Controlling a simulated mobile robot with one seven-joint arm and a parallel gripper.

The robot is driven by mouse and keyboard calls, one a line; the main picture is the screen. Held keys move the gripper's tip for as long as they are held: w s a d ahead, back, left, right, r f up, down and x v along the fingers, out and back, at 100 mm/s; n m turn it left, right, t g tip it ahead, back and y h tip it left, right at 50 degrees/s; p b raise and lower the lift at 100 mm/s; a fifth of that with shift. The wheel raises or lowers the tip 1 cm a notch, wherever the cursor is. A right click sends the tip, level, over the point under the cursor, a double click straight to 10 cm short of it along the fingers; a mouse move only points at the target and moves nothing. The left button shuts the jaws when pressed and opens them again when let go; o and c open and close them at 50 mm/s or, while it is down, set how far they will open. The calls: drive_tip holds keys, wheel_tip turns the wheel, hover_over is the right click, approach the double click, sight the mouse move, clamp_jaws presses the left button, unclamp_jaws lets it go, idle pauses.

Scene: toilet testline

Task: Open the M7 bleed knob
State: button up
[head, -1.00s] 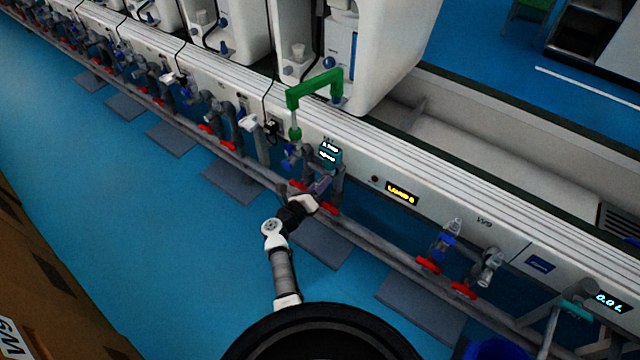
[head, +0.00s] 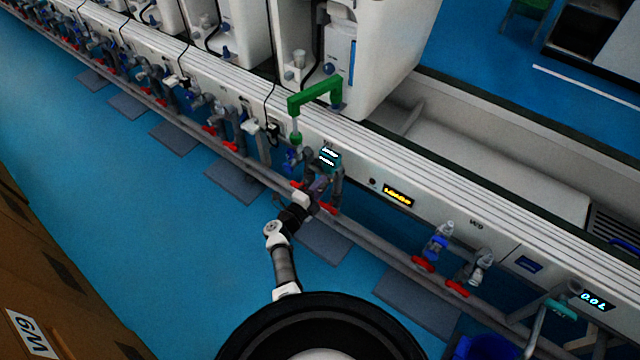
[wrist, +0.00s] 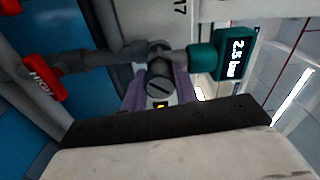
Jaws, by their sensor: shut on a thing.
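The bleed knob (wrist: 160,84) is a dark grey round piece with a slot across its face, on a grey pipe fitting in the wrist view. My gripper (wrist: 161,92) has purple fingers on both sides of this knob and is shut on it. A teal gauge (wrist: 232,54) reading about 2.5 bar sits right of the knob. A partly cut label (wrist: 180,8) above ends in 7. In the head view my gripper (head: 320,184) reaches the pipework under the teal gauge (head: 329,158); the knob is hidden there.
A red handle marked HIGH (wrist: 42,77) is left of the knob in the wrist view. A green pipe (head: 315,94) rises above this station. Blue and red valves (head: 435,247) stand along the bench to the right.

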drive_tip(key=n+p, duration=0.1)
drive_tip(key=n, duration=0.2)
drive_tip(key=shift+r+n+p, duration=0.15)
drive_tip(key=shift+n+p, duration=0.8)
drive_tip(key=shift+n, duration=1.35)
drive_tip(key=o, duration=1)
drive_tip(key=p+v, duration=0.2)
drive_tip(key=v, duration=1.1)
drive_tip(key=shift+s+a, duration=0.25)
drive_tip(key=shift+s, duration=0.05)
